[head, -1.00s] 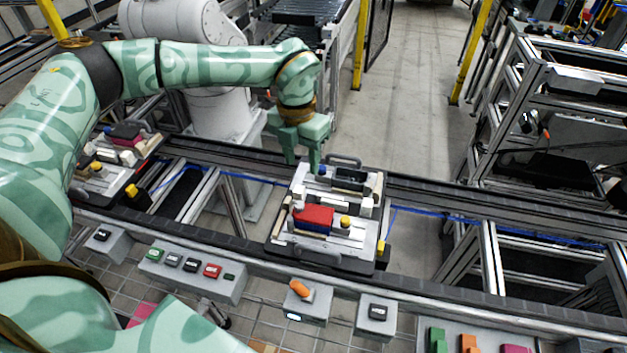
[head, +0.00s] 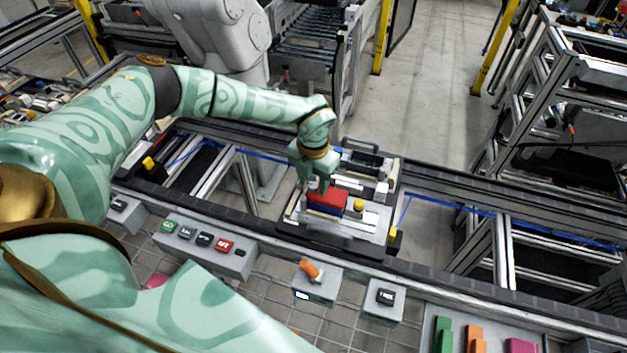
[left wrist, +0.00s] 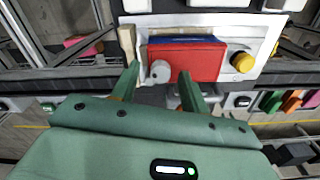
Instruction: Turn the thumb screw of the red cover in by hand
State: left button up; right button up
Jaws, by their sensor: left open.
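The red cover (head: 328,202) sits on the pallet fixture in the middle of the conveyor. It also shows in the left wrist view (left wrist: 200,62), with a blue strip along its far edge. The pale grey thumb screw (left wrist: 160,72) is at the cover's left end. In the head view my gripper hides it. My left gripper (head: 316,186) is over the left end of the cover, pointing down. In the left wrist view its fingers (left wrist: 159,86) are apart, with the screw seen between them; I cannot tell whether they touch it. My right gripper is not in view.
A yellow knob (left wrist: 242,62) stands right of the cover. The pallet (head: 345,229) has a handle and a dark block (head: 365,160) at the back. A button box (head: 205,241) and an orange-switch box (head: 317,288) line the front. A grey machine stands behind my arm.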

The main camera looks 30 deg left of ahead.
pick_arm(q)
jog(key=shift+f, duration=0.15)
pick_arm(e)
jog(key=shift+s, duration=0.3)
